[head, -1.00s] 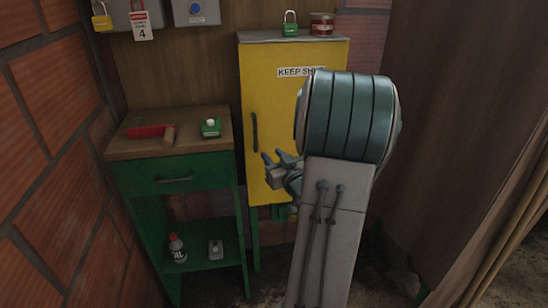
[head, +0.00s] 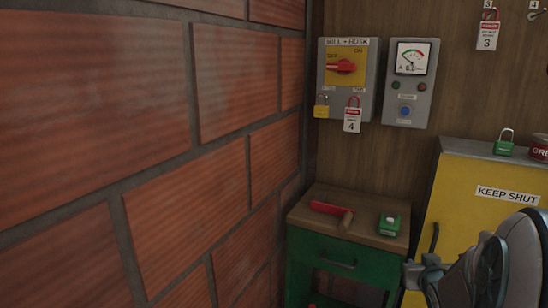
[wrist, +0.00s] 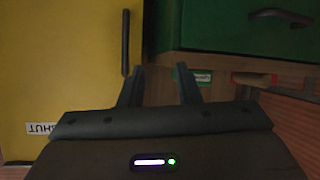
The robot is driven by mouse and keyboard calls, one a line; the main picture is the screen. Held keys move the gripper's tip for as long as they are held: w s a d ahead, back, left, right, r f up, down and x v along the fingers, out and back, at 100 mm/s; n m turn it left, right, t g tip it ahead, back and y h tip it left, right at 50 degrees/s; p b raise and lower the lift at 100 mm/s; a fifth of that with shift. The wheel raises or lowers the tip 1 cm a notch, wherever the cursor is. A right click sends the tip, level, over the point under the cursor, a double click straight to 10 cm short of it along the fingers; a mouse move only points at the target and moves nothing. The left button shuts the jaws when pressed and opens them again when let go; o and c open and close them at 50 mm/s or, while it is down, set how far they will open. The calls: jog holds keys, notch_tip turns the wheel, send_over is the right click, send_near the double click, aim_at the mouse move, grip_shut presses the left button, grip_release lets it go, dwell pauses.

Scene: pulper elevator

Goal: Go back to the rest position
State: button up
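My gripper (wrist: 159,84) shows in the wrist view with its two fingers apart and nothing between them. In the head view my gripper (head: 420,274) is at the lower right, in front of the yellow cabinet (head: 470,215) and just right of the green workbench (head: 345,262). The arm behind it runs off the right edge. In the wrist view, which looks upside down, the yellow cabinet (wrist: 60,60) with its dark handle is at left and the green drawer (wrist: 230,25) at upper right.
A red-handled tool (head: 330,209) and a green box (head: 389,225) lie on the bench. A switch box (head: 345,68) with a yellow padlock (head: 321,106) and a red-locked tag (head: 352,119) hangs above, beside a gauge box (head: 409,82). A green padlock (head: 505,142) stands on the cabinet. A brick wall (head: 150,150) fills the left.

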jog(key=s+a+r+g+y+p, duration=0.1)
jog(key=s+a+r+g+p, duration=0.2)
jog(key=s+a, duration=0.3)
jog(key=s+a+r+n+g+y+p, duration=0.1)
jog(key=s+a+r+g+p, duration=0.2)
jog(key=s+a, duration=0.3)
jog(key=s+a+r+g+y+p, duration=0.2)
jog(key=s+a+r+g+p, duration=0.1)
jog(key=s+a, duration=0.4)
jog(key=a+r, duration=0.1)
jog(key=a, duration=0.1)
jog(key=shift+a+r+n+g+p, duration=0.3)
jog(key=shift+a+r+n+p, duration=0.05)
jog(key=shift+n+p, duration=0.05)
